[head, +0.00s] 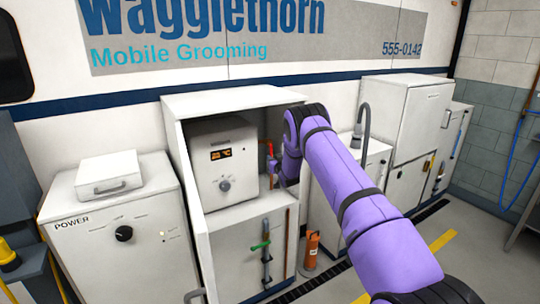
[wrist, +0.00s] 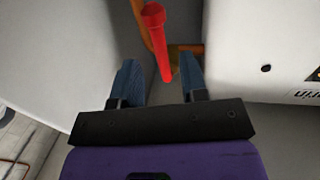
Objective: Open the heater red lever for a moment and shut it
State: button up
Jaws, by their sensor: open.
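The heater (head: 224,158) is a white box with an orange display and a round knob, inside an open white cabinet. Its red lever (head: 270,149) stands upright on a copper pipe at the heater's right side. In the wrist view the red lever (wrist: 158,35) reaches down between the two blue fingers of my gripper (wrist: 160,85). The fingers are apart, one on each side of the lever's end, and I see a gap on both sides. In the head view my purple arm hides most of the gripper.
The cabinet's right wall (head: 303,190) is close beside my arm. A green-handled valve (head: 261,246) is below the heater. An orange cylinder (head: 312,250) stands on the floor to the right. A white POWER cabinet (head: 120,265) is at the left.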

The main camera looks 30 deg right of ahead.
jog(key=w, duration=0.6)
jog(key=shift+w+d, duration=0.15)
jog(key=shift+d, duration=0.3)
grip_shut()
